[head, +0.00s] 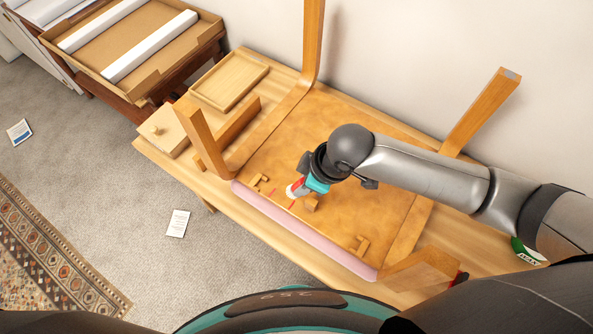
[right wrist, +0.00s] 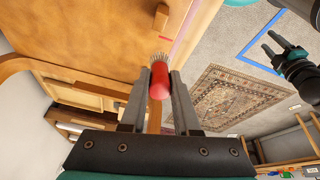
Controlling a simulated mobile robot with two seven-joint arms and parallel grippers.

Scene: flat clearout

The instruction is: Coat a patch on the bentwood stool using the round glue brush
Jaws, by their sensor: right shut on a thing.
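The bentwood stool (head: 345,130) lies upside down on a wooden table, its bent legs pointing up. Its tan underside carries small wooden blocks and short red marks (head: 272,192); one red mark shows in the right wrist view (right wrist: 166,38). My right gripper (head: 304,187) is shut on the round glue brush (right wrist: 159,84), which has a red body and pale bristles. The bristles point toward the underside near its pink front edge (head: 300,230); whether they touch is unclear. My left gripper (right wrist: 269,41) shows only in the right wrist view, its fingers apart and empty, over the floor.
The table (head: 180,165) also bears a wooden tray (head: 230,80) and a small knobbed wooden box (head: 163,132) at left. A cardboard tray (head: 130,45) with white bars stands at the back left. Stool legs rise around my right arm. A patterned rug (head: 55,260) lies on the carpet.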

